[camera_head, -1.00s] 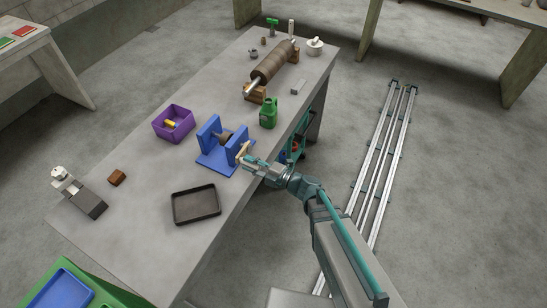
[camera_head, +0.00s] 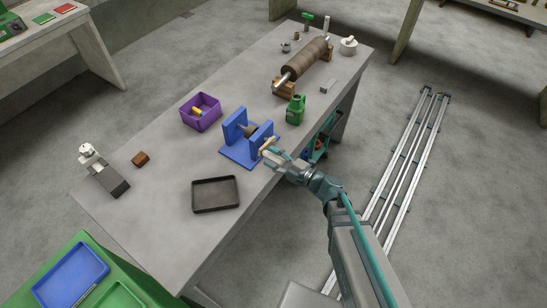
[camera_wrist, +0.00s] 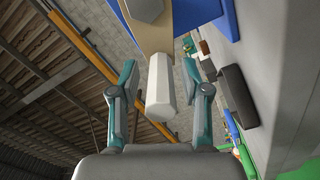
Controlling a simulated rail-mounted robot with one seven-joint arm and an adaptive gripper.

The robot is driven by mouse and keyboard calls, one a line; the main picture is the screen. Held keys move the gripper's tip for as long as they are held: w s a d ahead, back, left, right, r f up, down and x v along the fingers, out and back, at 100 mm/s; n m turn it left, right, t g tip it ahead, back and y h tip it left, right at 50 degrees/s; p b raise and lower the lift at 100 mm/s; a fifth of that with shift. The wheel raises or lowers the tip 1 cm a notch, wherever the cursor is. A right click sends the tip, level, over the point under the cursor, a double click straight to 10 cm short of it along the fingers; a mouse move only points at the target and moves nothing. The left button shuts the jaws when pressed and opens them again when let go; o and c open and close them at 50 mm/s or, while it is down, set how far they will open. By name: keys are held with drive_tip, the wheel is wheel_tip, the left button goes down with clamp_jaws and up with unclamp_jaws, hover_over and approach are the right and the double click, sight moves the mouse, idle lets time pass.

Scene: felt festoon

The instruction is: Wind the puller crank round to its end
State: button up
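The puller is a blue bracket (camera_head: 238,150) with two upright plates and a dark shaft (camera_head: 247,131) between them, on the grey bench. Its crank has a tan arm (camera_wrist: 150,36) and a pale handle (camera_wrist: 160,88), seen close in the wrist view. The small crank (camera_head: 267,145) also shows at the bracket's right side in the head view. My gripper (camera_wrist: 160,78) is open, with one finger on each side of the handle and a visible gap on both sides. In the head view my gripper (camera_head: 272,153) is at the crank, and its fingers are too small to read.
A black tray (camera_head: 215,207) lies in front, and a purple bin (camera_head: 188,117) stands to the left. A brown roller (camera_head: 306,58) lies farther back. The bench's right edge (camera_head: 262,195) runs below my arm.

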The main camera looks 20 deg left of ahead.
drive_tip(key=shift+d, duration=0.1)
drive_tip(key=s+d, duration=0.2)
drive_tip(key=d, duration=0.9)
drive_tip(key=shift+s+d, duration=0.15)
drive_tip(key=shift+d, duration=0.15)
